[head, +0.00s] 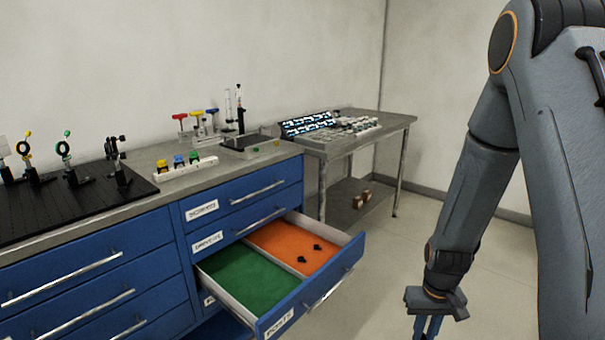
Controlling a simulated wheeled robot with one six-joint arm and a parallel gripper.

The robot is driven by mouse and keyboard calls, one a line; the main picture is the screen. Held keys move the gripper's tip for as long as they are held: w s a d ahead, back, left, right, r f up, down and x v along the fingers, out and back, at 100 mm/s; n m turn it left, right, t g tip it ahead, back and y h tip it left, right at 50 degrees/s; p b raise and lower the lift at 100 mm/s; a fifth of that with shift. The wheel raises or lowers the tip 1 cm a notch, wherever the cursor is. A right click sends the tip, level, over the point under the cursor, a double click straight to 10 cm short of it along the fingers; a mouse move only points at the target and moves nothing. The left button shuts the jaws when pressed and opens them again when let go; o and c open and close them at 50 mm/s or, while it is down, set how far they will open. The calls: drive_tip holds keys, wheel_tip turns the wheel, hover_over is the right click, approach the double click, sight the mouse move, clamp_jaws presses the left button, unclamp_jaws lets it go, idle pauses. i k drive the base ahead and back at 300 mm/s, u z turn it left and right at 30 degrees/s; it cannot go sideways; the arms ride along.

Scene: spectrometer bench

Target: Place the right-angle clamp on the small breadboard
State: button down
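An open drawer (350,255) in the blue cabinet has an orange-lined part and a green-lined part. Two small black pieces (302,260) lie apart on the orange lining; they may be clamps, but are too small to identify. The green part looks empty. A small dark plate (246,143) on the bench top, with an upright post at its back, may be the small breadboard; I cannot be sure. My gripper (428,328) points down to the right of the drawer, apart from it.
A large black breadboard (60,205) with several optics mounts fills the left of the bench. A white strip with coloured knobs (187,170) and hex keys (198,122) stand nearby. A side table (372,133) holds small parts. The floor right of the drawer is clear.

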sight(253, 142)
drive_tip(key=z, duration=0.9)
drive_tip(key=i, duration=1.2)
drive_tip(key=u, duration=1.25)
